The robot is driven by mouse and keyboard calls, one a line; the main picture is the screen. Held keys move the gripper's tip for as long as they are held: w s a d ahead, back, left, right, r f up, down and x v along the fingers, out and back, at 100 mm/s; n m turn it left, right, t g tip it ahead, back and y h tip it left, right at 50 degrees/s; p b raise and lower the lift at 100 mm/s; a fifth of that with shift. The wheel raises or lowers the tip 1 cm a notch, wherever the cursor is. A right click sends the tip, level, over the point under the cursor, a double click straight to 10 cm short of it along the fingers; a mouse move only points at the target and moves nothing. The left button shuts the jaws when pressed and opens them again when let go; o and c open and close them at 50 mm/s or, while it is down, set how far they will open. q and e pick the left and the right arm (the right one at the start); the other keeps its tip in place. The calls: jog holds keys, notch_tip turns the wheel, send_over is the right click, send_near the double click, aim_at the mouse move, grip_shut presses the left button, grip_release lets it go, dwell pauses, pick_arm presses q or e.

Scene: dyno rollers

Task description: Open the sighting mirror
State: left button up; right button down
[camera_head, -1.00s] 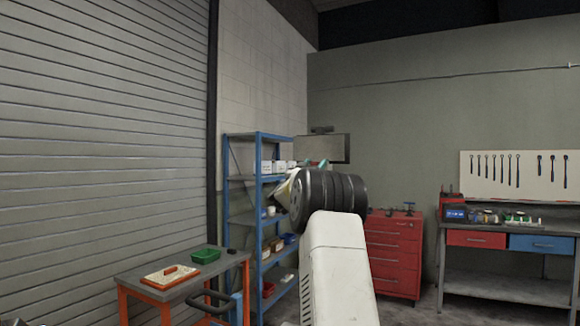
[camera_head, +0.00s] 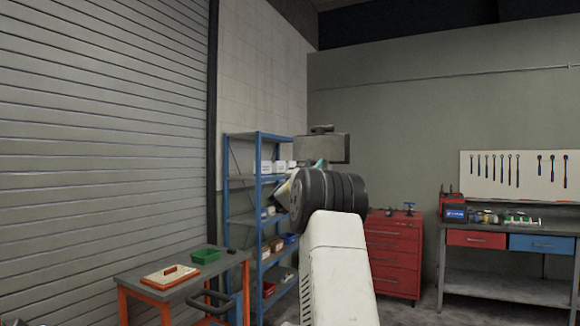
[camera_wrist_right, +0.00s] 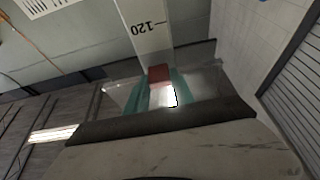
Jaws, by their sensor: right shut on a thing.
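The sighting mirror appears to be the grey rectangular panel (camera_head: 335,149) in the head view, beyond my right wrist. In the wrist view it shows as a grey panel (camera_wrist_right: 205,82) behind the fingers. A red tab (camera_wrist_right: 158,74) stands at the panel, between my teal fingertips. My right gripper (camera_wrist_right: 160,92) is shut on this red tab. In the head view my dark wrist hides most of the right gripper (camera_head: 315,166). A bright patch shows between the fingers in the wrist view. My left gripper is out of view.
Blue shelves (camera_head: 257,200), a red tool cabinet (camera_head: 393,262) and a workbench (camera_head: 505,290) stand farther back. A low table (camera_head: 215,272) holds a green tray.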

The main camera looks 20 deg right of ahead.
jog(key=shift+a, duration=0.1)
dwell(0.8)
jog(key=shift+s+a+r+y, duration=0.4)
jog(key=shift+a+r, duration=0.05)
jog(key=shift+r, duration=0.1)
jog(key=s+a+r+g+y, duration=0.1)
jog(key=s+a+r, duration=0.1)
jog(key=r, duration=0.4)
jog(key=s+a+r+g+y, duration=0.1)
jog(key=s+a+r, duration=0.1)
jog(key=r, duration=0.5)
jog(key=shift+a+r+y, duration=0.2)
jog(key=shift+y, duration=0.1)
jog(key=c, duration=1.1)
grip_release()
jog(key=shift+w, duration=0.1)
jog(key=shift+g, duration=0.4)
